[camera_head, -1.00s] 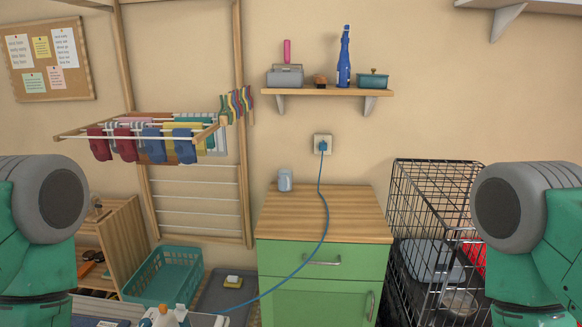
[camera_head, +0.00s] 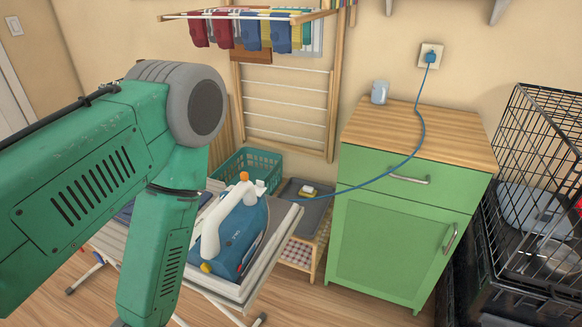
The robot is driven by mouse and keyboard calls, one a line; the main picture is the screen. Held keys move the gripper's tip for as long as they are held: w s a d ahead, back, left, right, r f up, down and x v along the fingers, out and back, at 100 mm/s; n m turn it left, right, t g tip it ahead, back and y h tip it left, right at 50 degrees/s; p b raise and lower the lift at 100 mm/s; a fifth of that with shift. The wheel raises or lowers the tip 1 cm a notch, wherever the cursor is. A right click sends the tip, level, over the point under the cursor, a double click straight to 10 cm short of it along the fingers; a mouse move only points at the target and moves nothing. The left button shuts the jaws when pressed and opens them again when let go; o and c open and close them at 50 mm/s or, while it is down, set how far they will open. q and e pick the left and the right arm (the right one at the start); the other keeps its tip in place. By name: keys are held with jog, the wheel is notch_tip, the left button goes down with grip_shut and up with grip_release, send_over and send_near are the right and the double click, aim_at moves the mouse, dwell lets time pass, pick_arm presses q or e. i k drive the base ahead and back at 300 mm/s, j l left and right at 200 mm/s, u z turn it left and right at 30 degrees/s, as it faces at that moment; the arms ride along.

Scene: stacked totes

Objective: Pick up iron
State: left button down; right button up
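The iron (camera_head: 240,240) is blue and white with an orange knob. It rests on the ironing board (camera_head: 283,232), a little left of the picture's middle. Its blue cord (camera_head: 408,151) runs right and up to a wall socket (camera_head: 430,56). My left arm comes in from the left and bends down beside the iron, hiding part of the board. The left gripper is below the picture's edge. My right arm and gripper are not in view.
A green cabinet (camera_head: 395,244) with a wooden top stands right of the board. A black wire crate (camera_head: 540,190) is at the far right. A teal basket (camera_head: 262,160) and a grey tray (camera_head: 316,206) are behind the board. A drying rack with socks hangs above.

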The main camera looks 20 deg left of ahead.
aim_at(234, 232)
jog(key=u, duration=1.15)
